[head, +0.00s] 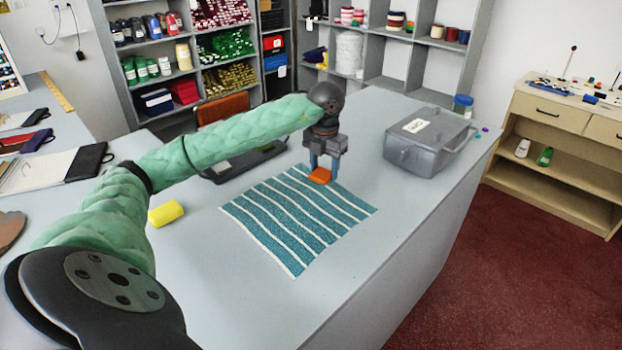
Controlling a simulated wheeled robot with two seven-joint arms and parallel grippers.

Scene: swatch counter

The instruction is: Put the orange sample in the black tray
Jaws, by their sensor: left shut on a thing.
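The orange sample (320,177) is a small orange block at the far edge of a teal and white striped cloth (300,215). My left gripper (322,168) points down and is shut on it, its fingers on either side. I cannot tell whether the sample touches the cloth or hangs just above it. The black tray (222,176) lies flat on the counter to the left of the gripper, partly hidden behind my green-sleeved left arm. My right gripper is not in view.
A yellow block (166,213) lies on the counter left of the cloth. A grey lidded box (425,145) with a label stands to the right of the gripper. The grey counter (375,255) is clear at the front right. Shelves with fabrics stand behind.

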